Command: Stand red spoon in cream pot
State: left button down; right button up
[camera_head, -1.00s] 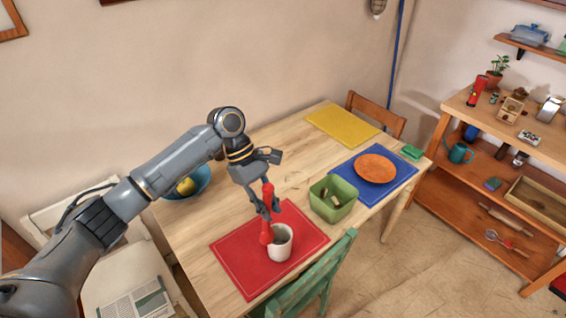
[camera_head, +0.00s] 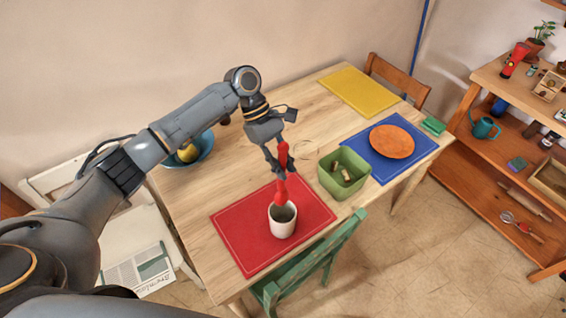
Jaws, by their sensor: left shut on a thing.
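The cream pot (camera_head: 283,226) stands upright on the red mat (camera_head: 244,242), near the mat's right half. My left gripper (camera_head: 281,171) is above the pot, shut on the red spoon (camera_head: 281,191). The spoon hangs roughly upright, with its handle top above the fingers and its wide lower end at the pot's back rim. I cannot tell whether that end is inside the opening or just behind it. My right gripper is not in view.
A green bin (camera_head: 336,186) with small things in it stands right of the mat. An orange plate (camera_head: 392,141) lies on a blue mat (camera_head: 366,160). A blue bowl (camera_head: 203,151) is at the back left. A green chair (camera_head: 318,262) stands at the front edge.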

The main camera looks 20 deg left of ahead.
aim_at(283, 183)
pick_arm(q)
jog(key=shift+f+b, duration=0.55)
jog(key=shift+b, duration=0.1)
jog(key=shift+s+f+b, duration=0.2)
jog(key=shift+b, duration=0.15)
jog(key=shift+f, duration=1.05)
jog(key=shift+f+b, duration=0.3)
jog(key=shift+f, duration=0.35)
notch_tip(283, 183, down, 2)
jog(key=shift+f, duration=0.1)
jog(key=shift+f+b, duration=0.4)
jog(key=shift+f, duration=0.95)
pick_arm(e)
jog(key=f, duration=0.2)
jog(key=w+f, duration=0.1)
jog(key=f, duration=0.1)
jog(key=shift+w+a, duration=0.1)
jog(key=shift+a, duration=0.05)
